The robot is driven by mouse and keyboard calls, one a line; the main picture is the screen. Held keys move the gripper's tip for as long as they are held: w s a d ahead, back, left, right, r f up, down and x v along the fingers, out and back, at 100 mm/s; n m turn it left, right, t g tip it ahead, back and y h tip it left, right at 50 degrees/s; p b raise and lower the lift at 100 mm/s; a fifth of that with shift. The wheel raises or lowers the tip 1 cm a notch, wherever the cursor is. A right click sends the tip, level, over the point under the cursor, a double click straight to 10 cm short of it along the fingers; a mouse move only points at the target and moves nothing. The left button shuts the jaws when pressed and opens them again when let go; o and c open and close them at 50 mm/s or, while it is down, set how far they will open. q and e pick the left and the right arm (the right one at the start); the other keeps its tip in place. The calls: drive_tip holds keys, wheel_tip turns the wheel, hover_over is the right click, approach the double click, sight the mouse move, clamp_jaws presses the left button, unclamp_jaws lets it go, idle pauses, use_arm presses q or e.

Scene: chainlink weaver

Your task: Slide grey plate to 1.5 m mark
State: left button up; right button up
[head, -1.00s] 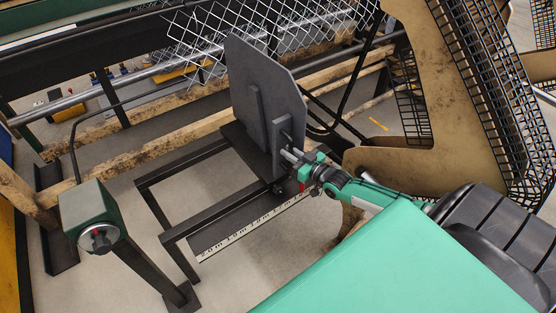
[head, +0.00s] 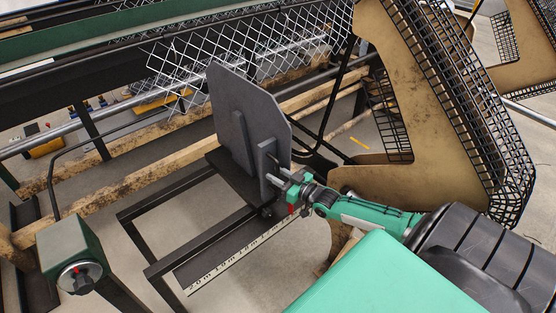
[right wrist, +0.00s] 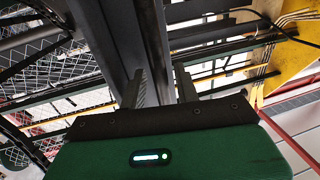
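The grey plate (head: 243,115) stands upright on a dark carriage, with two upright bars on its face. The nearer bar is a grey handle (head: 267,165). My right gripper (head: 279,180) is at this handle in the head view. In the right wrist view its two fingers (right wrist: 161,88) stand apart, with a dark upright bar between or just beyond them. A gap shows by the right finger, so I see no clamp. A ruler strip (head: 240,250) with metre marks runs below, and a red pointer (head: 291,209) sits at its far part. My left gripper is out of view.
A green box with a knob (head: 72,256) stands on a post at lower left. Dark frame rails (head: 195,240) run beside the ruler. Chainlink mesh (head: 240,50) lies behind the plate. A tan panel with a black guard (head: 440,110) stands at right.

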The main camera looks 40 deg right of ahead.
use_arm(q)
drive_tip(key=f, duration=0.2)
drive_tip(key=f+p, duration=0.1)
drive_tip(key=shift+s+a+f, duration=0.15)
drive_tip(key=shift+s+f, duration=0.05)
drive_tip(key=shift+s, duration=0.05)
use_arm(e)
drive_tip(key=s+d, duration=0.2)
drive_tip(key=s, duration=1.1)
drive_tip(key=shift+s+d, duration=0.25)
drive_tip(key=shift+d, duration=0.1)
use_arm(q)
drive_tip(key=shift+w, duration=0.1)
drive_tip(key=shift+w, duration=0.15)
use_arm(e)
drive_tip(key=shift+s, duration=0.1)
